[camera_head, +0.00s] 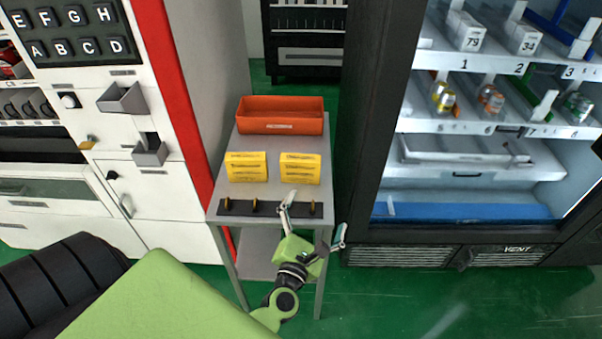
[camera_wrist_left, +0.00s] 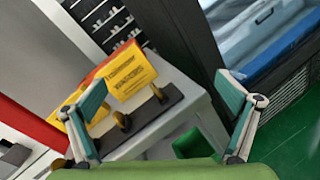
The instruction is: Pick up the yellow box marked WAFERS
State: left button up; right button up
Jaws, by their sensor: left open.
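Two yellow boxes stand side by side on a small grey table, a left one (camera_head: 246,167) and a right one (camera_head: 300,168). Their print is too small to read, so I cannot tell which is marked WAFERS. My left gripper (camera_head: 316,211) is open and empty at the table's front right corner, nearer to the right box and apart from both. In the left wrist view one yellow box (camera_wrist_left: 130,72) shows between the open fingers, beyond them. Another yellow box is partly hidden behind the left finger. My right gripper is not in view.
A black strip with brass-coloured pegs (camera_head: 236,208) runs along the table's front edge, before the boxes. An orange bin (camera_head: 281,116) stands behind them. A white vending machine (camera_head: 120,170) is at left, and a dark-framed glass-fronted one (camera_head: 480,180) at right.

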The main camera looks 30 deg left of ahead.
aim_at(300, 165)
pick_arm(q)
jog(key=a+r+n+y, duration=0.1)
jog(key=a+n, duration=0.1)
jog(key=a+n+y, duration=0.1)
jog(key=n, duration=0.2)
jog(key=s+a+r+n+g+y, duration=0.1)
jog(key=a+n+y, duration=0.1)
jog(key=n, duration=0.1)
jog(key=shift+s+a+r, duration=0.1)
jog(key=shift+a+r, duration=0.2)
jog(key=shift+r, duration=0.05)
jog(key=shift+n, duration=0.4)
jog(key=p+x, duration=0.1)
jog(key=x, duration=0.7)
jog(key=shift+a+p, duration=0.15)
jog(key=shift+p, duration=0.15)
jog(key=p+x, duration=0.1)
jog(key=x, duration=0.4)
jog(key=shift+s+r, duration=0.1)
jog(key=shift+r, duration=0.05)
jog(key=shift+w+a, duration=0.2)
jog(key=shift+w, duration=0.15)
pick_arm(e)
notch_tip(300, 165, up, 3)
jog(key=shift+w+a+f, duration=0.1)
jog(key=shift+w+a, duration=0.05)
pick_arm(q)
jog(key=c, duration=1.2)
